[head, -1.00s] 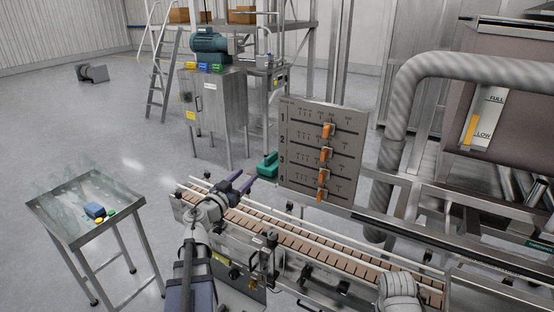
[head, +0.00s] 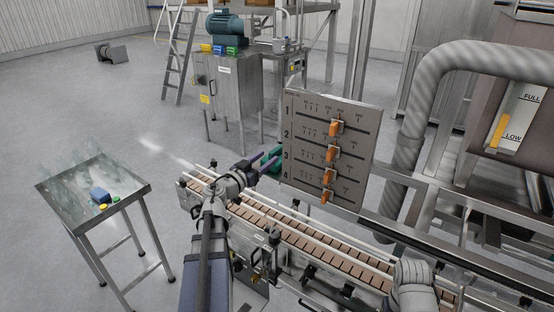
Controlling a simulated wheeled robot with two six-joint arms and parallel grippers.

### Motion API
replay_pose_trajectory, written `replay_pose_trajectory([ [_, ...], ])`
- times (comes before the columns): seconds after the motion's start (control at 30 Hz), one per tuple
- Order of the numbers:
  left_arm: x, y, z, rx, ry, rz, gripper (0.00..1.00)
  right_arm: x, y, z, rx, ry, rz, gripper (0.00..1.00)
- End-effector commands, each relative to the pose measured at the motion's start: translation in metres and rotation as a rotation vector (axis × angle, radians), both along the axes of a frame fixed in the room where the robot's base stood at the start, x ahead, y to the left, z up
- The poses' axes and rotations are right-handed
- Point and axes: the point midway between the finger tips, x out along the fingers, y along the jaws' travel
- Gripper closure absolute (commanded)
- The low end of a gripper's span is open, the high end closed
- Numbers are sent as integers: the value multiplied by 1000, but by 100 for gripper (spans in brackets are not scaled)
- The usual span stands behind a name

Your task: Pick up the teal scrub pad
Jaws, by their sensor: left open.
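No pad shows clearly. A teal block (head: 274,159) shows just beyond the conveyor, left of the slider board; I cannot tell whether it is the scrub pad or a machine part. My left gripper (head: 262,160) is open, its dark purple fingers reaching over the conveyor's far side. In this view the fingers overlap the teal block and partly hide it; I see no grip on it. My right arm shows at the lower right, but its gripper is not in view.
The conveyor (head: 300,233) with rails runs across the front. The slider board (head: 330,150) stands close right of my left gripper. A steel table (head: 75,207) at left holds a blue block (head: 99,195) and small yellow and green pieces. A steel cabinet (head: 235,95) stands behind.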

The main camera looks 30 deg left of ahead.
Motion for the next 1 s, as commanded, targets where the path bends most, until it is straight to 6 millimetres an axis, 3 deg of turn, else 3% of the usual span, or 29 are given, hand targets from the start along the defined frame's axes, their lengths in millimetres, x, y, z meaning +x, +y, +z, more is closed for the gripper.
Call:
replay_pose_trajectory([
  [0.27,12,-2,-1,0,0,0,43,0,0,-1,0,0,0,100],
  [0.6,56,-9,-3,0,0,2,43,0,0,-3,0,0,0,100],
  [0.83,57,-10,-3,0,0,3,43,0,0,-3,0,0,0,100],
  [1.0,57,-10,-3,0,0,3,59,0,0,-3,0,0,0,100],
])
